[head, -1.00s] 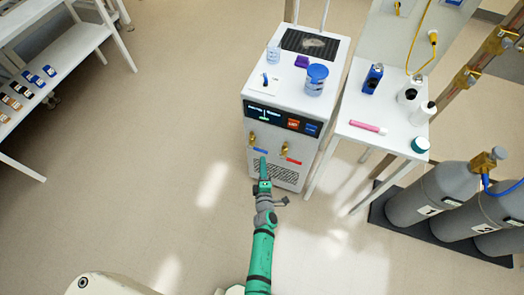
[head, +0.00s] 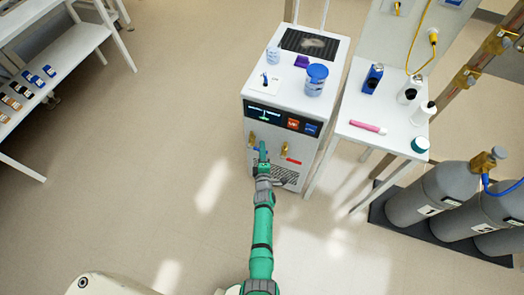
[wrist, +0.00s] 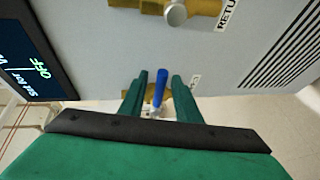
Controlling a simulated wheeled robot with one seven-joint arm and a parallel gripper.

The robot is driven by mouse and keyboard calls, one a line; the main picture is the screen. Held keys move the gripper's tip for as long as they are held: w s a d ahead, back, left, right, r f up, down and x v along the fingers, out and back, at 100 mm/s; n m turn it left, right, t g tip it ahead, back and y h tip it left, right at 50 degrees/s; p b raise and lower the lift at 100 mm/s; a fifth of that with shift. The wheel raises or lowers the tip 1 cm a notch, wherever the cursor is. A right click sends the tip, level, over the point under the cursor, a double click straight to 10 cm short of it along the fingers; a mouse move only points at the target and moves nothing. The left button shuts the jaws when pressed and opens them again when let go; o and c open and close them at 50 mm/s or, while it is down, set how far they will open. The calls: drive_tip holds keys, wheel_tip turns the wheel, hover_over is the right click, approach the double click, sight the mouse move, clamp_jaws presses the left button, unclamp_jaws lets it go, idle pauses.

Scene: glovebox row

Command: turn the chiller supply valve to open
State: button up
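The chiller (head: 290,95) is a white cabinet with two brass valves on its front. The left valve (head: 252,138) is the one with the blue lever, which my gripper hides in the head view. In the wrist view the blue lever (wrist: 160,88) stands between my two green fingers, its brass body (wrist: 128,93) behind them. My gripper (head: 262,152) also shows in the wrist view (wrist: 160,95). Its fingers are apart, with a gap visible on each side of the lever. The label beside this valve is mostly hidden.
The other brass valve (wrist: 180,10), labelled "RETU...", is close by; its red lever (head: 292,160) points right. The chiller's display (wrist: 30,60) reads OFF. A white side table (head: 375,125) and grey gas cylinders (head: 430,190) stand to the right.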

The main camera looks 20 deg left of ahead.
drive_tip(key=shift+c, duration=0.6)
clamp_jaws()
